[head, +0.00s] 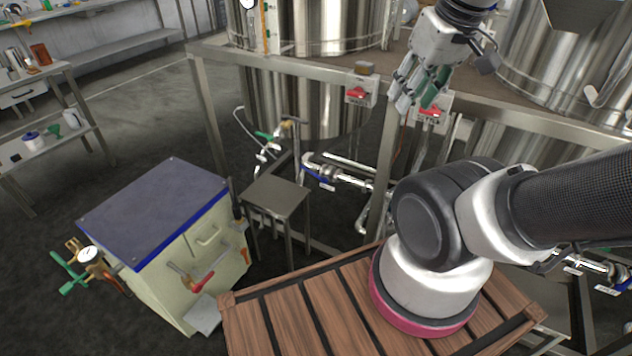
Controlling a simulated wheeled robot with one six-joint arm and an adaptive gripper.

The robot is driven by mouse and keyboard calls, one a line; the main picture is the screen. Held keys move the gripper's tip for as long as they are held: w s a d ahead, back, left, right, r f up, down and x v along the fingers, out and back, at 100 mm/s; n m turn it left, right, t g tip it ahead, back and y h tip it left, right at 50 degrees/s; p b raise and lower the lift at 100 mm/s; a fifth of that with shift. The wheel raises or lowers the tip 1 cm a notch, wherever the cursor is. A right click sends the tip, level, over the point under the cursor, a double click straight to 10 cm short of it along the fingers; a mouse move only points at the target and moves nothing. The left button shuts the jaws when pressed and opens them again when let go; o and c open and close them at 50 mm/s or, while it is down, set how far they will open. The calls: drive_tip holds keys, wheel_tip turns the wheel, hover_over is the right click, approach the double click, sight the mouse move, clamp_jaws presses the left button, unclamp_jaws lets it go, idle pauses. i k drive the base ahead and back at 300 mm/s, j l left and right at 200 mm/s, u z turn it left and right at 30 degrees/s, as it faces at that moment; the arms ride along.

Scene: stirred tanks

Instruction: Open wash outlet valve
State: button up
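I cannot tell from a label which valve is the wash outlet valve. A pipe valve with a blue handle (320,181) sits low under the steel tank stand, left of its front leg. A green-handled valve (266,136) is further left, by the tank's lower pipes. Another blue-handled valve (607,289) is at the lower right, partly cut off by the frame. My gripper (417,101) is raised at the stand's front rail, near a red switch (430,112), pointing down. Its fingers look apart with nothing between them. I cannot tell whether it touches the switch box.
A second red switch (357,93) is on the rail. A small steel table (277,195) stands before the stand. A cabinet (160,212) with a red-handled valve (203,281) is at left. Steel tanks (320,25) stand behind.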

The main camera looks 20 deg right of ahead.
sight(311, 172)
drive_tip(key=k+z, duration=0.15)
drive_tip(key=z, duration=1.1)
drive_tip(key=j+z, duration=0.35)
drive_tip(key=j, duration=0.4)
